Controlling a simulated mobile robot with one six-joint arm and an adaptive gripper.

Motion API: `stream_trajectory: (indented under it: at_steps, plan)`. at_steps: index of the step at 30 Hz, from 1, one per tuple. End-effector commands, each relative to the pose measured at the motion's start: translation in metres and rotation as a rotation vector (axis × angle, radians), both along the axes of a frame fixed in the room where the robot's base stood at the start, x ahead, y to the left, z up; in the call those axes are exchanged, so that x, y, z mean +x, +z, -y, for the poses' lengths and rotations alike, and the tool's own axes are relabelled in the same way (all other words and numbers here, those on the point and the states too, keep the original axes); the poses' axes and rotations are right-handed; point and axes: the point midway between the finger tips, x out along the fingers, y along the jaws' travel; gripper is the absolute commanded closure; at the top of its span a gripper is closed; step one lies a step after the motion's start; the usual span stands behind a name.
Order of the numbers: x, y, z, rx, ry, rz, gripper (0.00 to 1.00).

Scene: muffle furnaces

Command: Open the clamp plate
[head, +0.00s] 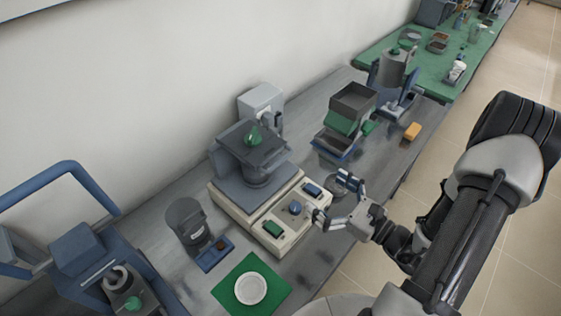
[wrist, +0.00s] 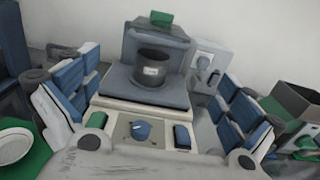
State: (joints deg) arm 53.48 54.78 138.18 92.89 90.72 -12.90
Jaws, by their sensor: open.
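The clamp plate (head: 253,151) appears to be the dark flat plate above a dark round pot (head: 259,176) on the beige-based machine. A green knob (head: 254,136) stands on it. My gripper (head: 330,200) is open and empty at the machine's front right corner, apart from the plate. Its blue-padded fingers are spread wide either side of the wrist view (wrist: 155,85). The plate's hinge is not clear.
The machine's front panel carries a blue knob (head: 295,208), a green button (head: 273,229) and a blue button (head: 312,190). A dark canister (head: 187,222) and a white dish (head: 250,288) stand left. Stacked bins (head: 353,103) stand right. The wall is close behind.

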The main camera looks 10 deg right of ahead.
Motion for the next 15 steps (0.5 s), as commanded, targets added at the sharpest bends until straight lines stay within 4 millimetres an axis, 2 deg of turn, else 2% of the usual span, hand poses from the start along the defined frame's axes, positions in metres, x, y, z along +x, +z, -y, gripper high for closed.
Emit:
stream_trajectory:
  at_steps: [15]
  plan:
    - [0.09, -0.001, -0.063, -0.003, 0.01, 0.002, 0.0]
